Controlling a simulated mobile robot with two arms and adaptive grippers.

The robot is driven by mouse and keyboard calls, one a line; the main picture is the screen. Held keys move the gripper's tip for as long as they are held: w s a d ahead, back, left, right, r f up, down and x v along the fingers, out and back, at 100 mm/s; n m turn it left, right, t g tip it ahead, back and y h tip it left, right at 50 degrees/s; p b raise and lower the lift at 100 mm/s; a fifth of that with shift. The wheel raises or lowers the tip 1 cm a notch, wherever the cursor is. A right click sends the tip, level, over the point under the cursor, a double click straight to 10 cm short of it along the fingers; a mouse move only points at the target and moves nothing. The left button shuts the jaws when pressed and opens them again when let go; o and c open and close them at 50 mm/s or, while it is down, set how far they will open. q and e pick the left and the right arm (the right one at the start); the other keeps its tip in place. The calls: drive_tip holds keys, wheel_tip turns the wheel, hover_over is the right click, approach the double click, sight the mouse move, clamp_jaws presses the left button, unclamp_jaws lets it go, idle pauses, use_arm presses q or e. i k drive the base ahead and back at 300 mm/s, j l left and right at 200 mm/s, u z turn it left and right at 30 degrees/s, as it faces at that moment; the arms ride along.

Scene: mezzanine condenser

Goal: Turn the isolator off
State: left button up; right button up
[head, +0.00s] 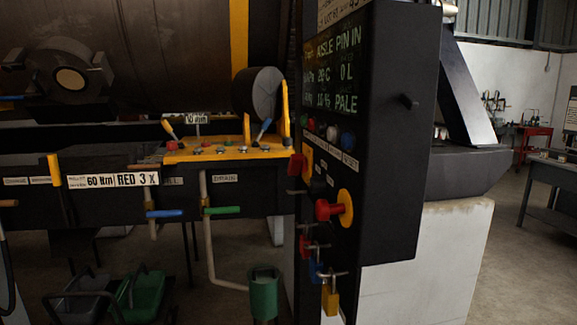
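A red knob on a round yellow plate, which looks like the isolator (334,208), sits on the front face of a tall black control cabinet (395,150) at the centre right. The cabinet is seen at a steep angle, so which way the knob points is hard to tell. A smaller red part on an orange-yellow plate (308,163) is just above and to the left of it. Below hang a red padlock (305,246), a blue padlock (315,270) and a yellow padlock (331,299). Neither of my grippers is in view.
A lit green text display (337,70) and coloured buttons (332,132) are higher on the cabinet. To the left is a yellow panel (225,150) with levers, with blue (165,213) and green (222,210) handles below. A green bin (264,295) stands low in front. Open floor lies at right.

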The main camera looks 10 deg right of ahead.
sight(298, 162)
drive_tip(key=i+j+z, duration=0.1)
drive_tip(key=j, duration=0.25)
drive_tip(key=i+j+z, duration=0.1)
drive_tip(key=i+j, duration=0.2)
drive_tip(key=i+j+z, duration=0.1)
drive_tip(key=j, duration=0.3)
drive_tip(key=i+j+z, duration=0.1)
drive_tip(key=i+j, duration=0.15)
drive_tip(key=j, duration=0.15)
drive_tip(key=i+j+z, duration=0.1)
drive_tip(key=j, duration=0.3)
